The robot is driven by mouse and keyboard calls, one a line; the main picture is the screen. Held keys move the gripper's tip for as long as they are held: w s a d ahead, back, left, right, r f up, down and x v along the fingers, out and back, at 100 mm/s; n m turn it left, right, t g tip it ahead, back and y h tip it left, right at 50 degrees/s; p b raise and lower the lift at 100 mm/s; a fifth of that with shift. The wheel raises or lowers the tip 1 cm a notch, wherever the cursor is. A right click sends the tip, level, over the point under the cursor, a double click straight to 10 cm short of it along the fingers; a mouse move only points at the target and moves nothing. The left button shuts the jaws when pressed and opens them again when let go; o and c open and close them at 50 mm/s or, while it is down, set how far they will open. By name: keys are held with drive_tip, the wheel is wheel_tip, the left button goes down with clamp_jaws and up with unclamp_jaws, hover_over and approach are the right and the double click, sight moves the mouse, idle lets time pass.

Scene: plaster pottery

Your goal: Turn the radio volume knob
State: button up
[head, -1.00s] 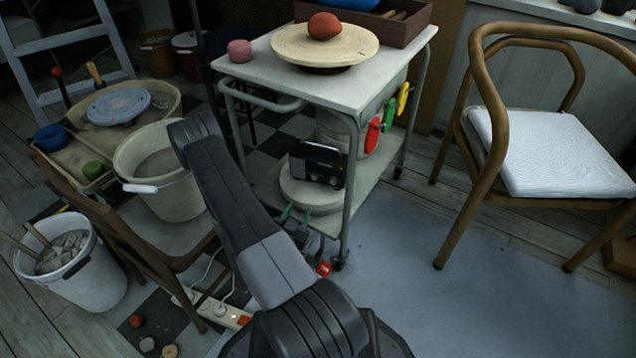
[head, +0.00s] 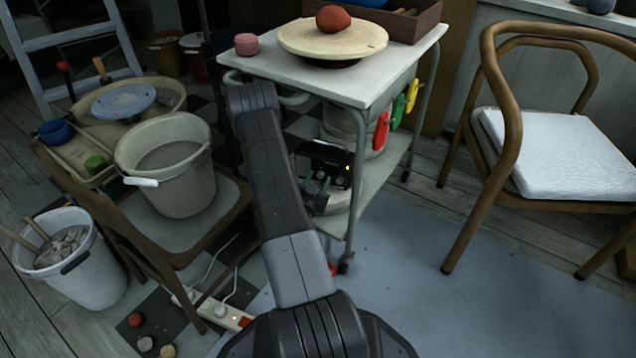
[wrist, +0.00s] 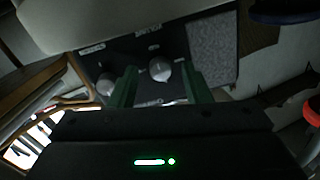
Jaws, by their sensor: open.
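The black radio (head: 325,153) stands on a round pale slab on the trolley's lower shelf. In the wrist view the radio's dark face (wrist: 138,48) shows a grey speaker grille (wrist: 213,48) and two silver knobs. One knob (wrist: 160,70) appears between my green fingertips; the other knob (wrist: 105,84) is left of the left finger. My gripper (wrist: 158,76) is open with a finger on each side of the middle knob. I cannot tell whether they touch it. In the head view my gripper (head: 316,188) is at the radio's front, partly hidden by my arm.
The trolley's top (head: 375,80) and front leg (head: 353,200) frame the shelf. Red, green and yellow tools (head: 398,111) hang at its right side. A chair with a bucket (head: 178,178) stands left. The blue-grey floor at right is clear.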

drive_tip(key=shift+w, duration=0.2)
clamp_jaws()
